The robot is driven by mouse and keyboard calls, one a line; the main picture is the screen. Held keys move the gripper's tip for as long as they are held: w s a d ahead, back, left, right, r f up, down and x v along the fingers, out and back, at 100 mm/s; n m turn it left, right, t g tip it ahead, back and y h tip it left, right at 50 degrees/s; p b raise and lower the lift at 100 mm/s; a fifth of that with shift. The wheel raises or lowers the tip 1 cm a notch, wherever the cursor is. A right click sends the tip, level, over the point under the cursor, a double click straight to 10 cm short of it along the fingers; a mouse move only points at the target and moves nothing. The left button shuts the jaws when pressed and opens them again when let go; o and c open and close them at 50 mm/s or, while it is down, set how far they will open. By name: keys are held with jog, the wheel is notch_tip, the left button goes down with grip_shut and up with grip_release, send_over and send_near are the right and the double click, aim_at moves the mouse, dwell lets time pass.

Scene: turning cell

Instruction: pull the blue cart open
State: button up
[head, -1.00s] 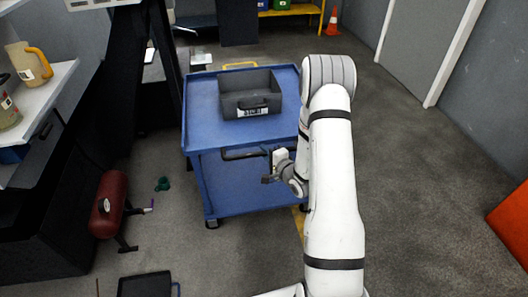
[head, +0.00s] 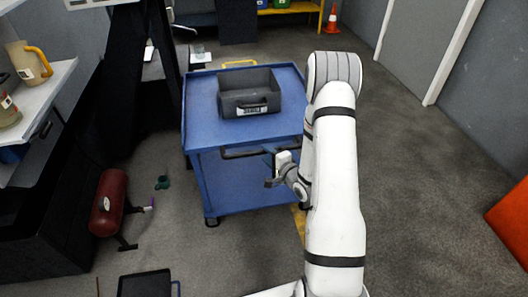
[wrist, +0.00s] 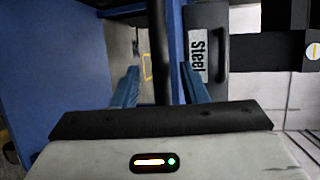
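The blue cart (head: 205,120) stands in the middle of the head view, with a blue top tray and a lower shelf. Its black handle (head: 240,154) runs along the near side below the top edge; in the wrist view it is a dark upright bar (wrist: 159,50). My gripper (head: 270,168) is at the right part of the handle. In the wrist view my two blue fingers (wrist: 160,87) stand apart, one on each side of the bar, with gaps showing. The fingertips are too small to judge in the head view.
A dark grey bin (head: 249,93) with a label sits on the cart. A red tank (head: 108,203) and a small green object (head: 162,183) are on the floor to the left. A dark case (head: 146,284) lies at the front.

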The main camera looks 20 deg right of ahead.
jog(key=v, duration=0.5)
dwell(0.3)
notch_tip(320, 180, up, 22)
jog(key=s+n+g+h+p, duration=0.2)
jog(key=n+g+h+p, duration=0.5)
jog(key=p, duration=0.4)
jog(key=s+a+r+n+g+y+p, duration=0.1)
jog(key=s+a+r+n+g+p, duration=0.1)
jog(key=s+r, duration=0.8)
jog(key=s+a+r+n+g+p, duration=0.3)
jog(key=s+a+r+n+p, duration=0.2)
jog(key=s+r, duration=0.5)
jog(key=shift+s+a+r+n+g+y+p, duration=0.2)
jog(key=shift+s+r+n+g+y+p, duration=0.15)
jog(key=shift+s+n+p, duration=0.6)
jog(key=shift+s+m, duration=0.3)
jog(key=shift+m, duration=0.05)
